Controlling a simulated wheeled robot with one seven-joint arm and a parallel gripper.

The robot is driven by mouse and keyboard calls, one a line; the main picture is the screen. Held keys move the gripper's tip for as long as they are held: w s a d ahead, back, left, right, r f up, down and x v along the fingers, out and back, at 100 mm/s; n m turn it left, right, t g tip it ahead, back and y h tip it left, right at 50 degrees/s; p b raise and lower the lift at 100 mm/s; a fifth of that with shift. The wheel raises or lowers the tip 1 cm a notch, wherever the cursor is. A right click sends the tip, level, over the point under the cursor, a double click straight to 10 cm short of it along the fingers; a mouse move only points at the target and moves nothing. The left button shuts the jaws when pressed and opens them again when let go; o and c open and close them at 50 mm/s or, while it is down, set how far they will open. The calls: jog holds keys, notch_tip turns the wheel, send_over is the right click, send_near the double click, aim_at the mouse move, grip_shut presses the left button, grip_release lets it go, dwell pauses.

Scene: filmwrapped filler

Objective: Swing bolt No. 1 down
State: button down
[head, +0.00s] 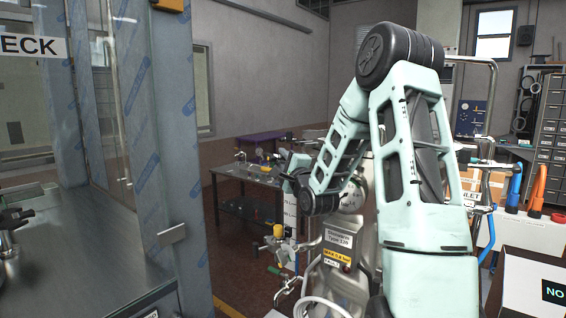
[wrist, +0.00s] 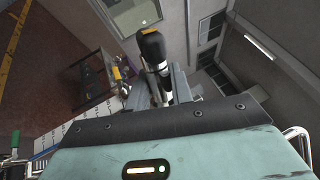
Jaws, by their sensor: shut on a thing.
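In the wrist view, my gripper (wrist: 158,88) is shut on a slim rod-like part with a thick black rounded head (wrist: 151,45) that has a yellow mark on its end. The head stands out past the fingertips. It looks like a swing bolt's grip, but no number shows on it. In the head view, my pale green arm hides most of a steel vessel (head: 343,241) with a white type label and a yellow label. My fingers and the held part cannot be made out there.
A glass-walled cabinet with a blue-taped post (head: 165,150) fills the left. Pipes with a yellow-handled valve (head: 277,231) stand left of the vessel. A dark workbench (head: 245,178) is behind. At right, a white-topped unit carries orange-handled tools (head: 537,185).

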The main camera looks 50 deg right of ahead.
jog(key=c, duration=1.3)
grip_release()
jog(key=shift+o, duration=0.2)
jog(key=b+v, duration=0.7)
jog(key=v, duration=0.2)
jog(key=shift+s+f, duration=0.2)
jog(key=shift+f, duration=0.1)
jog(key=b+v, duration=0.8)
jog(key=b, duration=0.5)
jog(key=shift+r, duration=0.3)
jog(key=shift+a, duration=0.15)
jog(key=shift+w, duration=0.1)
